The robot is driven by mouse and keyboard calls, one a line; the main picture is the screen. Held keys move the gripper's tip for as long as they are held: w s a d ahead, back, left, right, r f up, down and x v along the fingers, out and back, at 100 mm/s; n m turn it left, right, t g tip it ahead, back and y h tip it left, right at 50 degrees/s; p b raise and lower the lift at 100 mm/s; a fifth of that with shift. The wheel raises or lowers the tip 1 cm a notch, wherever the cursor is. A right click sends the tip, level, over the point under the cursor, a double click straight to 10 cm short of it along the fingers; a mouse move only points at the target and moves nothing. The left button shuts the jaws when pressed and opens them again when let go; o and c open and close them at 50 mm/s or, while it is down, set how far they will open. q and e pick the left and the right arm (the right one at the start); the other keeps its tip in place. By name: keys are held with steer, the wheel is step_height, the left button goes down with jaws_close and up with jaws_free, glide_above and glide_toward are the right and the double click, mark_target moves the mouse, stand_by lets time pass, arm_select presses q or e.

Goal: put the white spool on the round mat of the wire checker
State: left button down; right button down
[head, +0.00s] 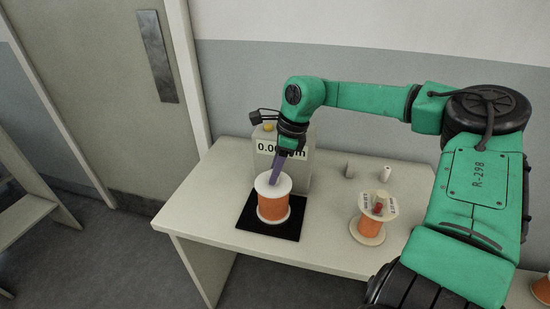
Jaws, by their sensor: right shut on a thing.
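The white spool (272,208), wound with orange wire, is upright over a black mat (247,221) on the table. The mat's outline looks square, and the spool hides its middle. I cannot tell whether the spool's base touches it. The wire checker (299,177) is a grey box behind the spool, with a number display partly covered by my wrist. My right gripper (273,181) reaches down with purple fingers and is shut on the spool at its top. My left gripper is not in view.
Another orange-wound spool (370,229) with labelled pale flanges and a red piece on top stands to the right. Two small pale pieces (349,171) are behind it. Part of an orange spool (542,289) shows at the right edge. The table (190,212) is bare at left.

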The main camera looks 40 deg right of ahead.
steer(key=shift+r, duration=0.1)
steer(key=shift+a, duration=0.1)
steer(key=c, duration=0.5)
jaws_free()
steer(key=shift+r, duration=0.4)
steer(key=v, duration=1.1)
steer(key=shift+b, duration=0.35)
